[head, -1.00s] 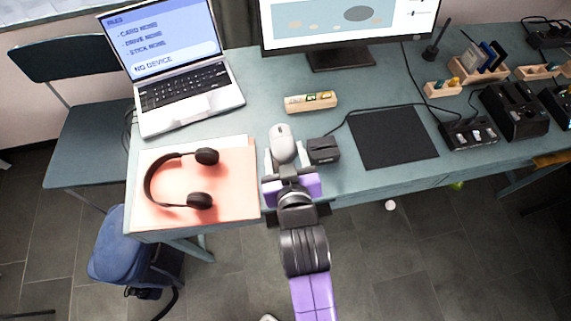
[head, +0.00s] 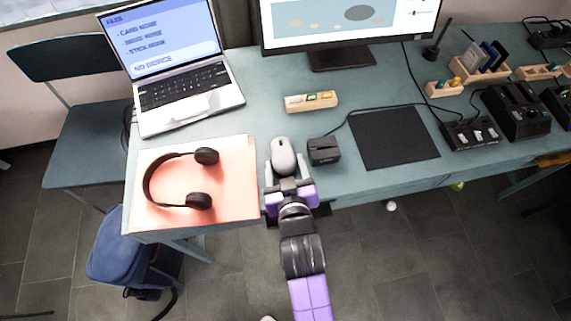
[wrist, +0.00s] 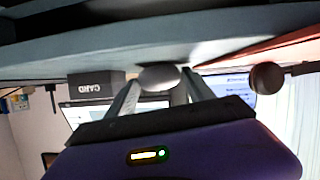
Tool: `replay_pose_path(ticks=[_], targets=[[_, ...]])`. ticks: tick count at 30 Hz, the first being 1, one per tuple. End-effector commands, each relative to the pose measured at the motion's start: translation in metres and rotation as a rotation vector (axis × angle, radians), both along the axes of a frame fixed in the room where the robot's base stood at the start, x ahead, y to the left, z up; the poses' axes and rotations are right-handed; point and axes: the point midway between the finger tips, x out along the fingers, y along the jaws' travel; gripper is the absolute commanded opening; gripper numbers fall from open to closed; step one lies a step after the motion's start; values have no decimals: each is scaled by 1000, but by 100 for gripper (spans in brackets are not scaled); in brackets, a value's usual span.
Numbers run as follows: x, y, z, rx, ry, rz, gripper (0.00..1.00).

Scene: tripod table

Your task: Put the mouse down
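The grey-white mouse (head: 284,155) is at the front part of the teal desk (head: 232,135), right of the salmon folder. My gripper (head: 285,168) reaches over the desk's front edge with one finger on each side of the mouse, and looks shut on it. In the wrist view, which is upside down, the mouse (wrist: 158,77) sits between the two fingertips, close against the desk surface. I cannot tell whether its underside touches the desk. The near end of the mouse is partly hidden by the gripper.
A dark card reader (head: 324,151) stands just right of the mouse. The black mouse pad (head: 394,138) lies further right. Headphones (head: 163,180) rest on the salmon folder (head: 235,185) at left. A wooden block (head: 311,102) is behind the mouse, with clear desk between them.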

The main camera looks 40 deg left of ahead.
Motion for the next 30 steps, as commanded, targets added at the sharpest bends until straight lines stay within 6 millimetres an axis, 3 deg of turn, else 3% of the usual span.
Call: replay_pose_path(ticks=[2,14,30], targets=[[0,0,0,0,0,0,78],[-1,-1,5,0,0,0,78],[-63,-67,40,-2,1,-1,78]])
